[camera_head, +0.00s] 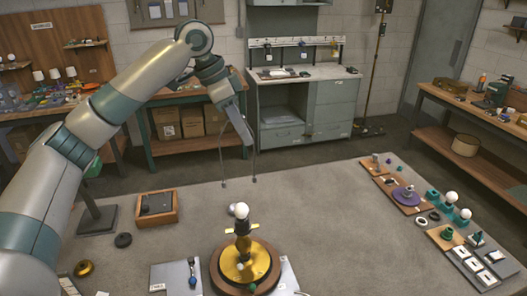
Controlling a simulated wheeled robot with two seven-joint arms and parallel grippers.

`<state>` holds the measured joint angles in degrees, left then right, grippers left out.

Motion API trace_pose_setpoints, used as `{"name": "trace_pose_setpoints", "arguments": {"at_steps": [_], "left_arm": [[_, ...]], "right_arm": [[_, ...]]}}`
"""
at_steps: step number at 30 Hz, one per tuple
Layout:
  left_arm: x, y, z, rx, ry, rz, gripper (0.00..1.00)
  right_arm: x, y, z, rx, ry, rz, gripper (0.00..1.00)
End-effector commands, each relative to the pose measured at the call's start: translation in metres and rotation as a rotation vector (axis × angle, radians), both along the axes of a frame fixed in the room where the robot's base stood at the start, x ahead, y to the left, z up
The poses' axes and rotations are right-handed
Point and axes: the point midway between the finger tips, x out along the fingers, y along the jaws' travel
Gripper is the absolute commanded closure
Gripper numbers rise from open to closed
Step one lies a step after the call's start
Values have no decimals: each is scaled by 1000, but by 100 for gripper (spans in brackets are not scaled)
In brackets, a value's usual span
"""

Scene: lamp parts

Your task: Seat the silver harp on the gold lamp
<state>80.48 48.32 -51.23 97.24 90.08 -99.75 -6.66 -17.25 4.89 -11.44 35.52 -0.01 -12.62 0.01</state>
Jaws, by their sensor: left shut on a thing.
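My left gripper (246,138), on the arm from the left, is shut on the silver harp (221,160). The harp is a thin wire loop whose two legs hang down, each ending in a small foot. The gold lamp (240,266) stands at the front middle on a round brown base, with a dark stem, short gold side arms and a white bulb (242,212) on top. In the picture the harp's feet are above the bulb, one at each side, apart from the lamp. How far behind they are is hard to tell. My right gripper is not in view.
A wooden tray (157,208) and a dark round piece (123,240) lie left of the lamp. Boards with bulbs, sockets and small parts (408,196) line the table's right side. The grey tabletop (330,225) between lamp and boards is clear.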

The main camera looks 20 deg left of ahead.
Motion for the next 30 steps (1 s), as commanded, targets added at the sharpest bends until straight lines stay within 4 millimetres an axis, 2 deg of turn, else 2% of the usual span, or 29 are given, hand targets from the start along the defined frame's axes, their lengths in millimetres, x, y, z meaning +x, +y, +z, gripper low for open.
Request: {"name": "trace_pose_setpoints", "arguments": {"at_steps": [4,17,30], "left_arm": [[0,9,11,0,0,11,100],[0,9,10,0,0,11,100],[0,9,-10,1,1,11,100]], "right_arm": [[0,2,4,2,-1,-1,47],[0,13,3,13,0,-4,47],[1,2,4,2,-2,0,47]]}}
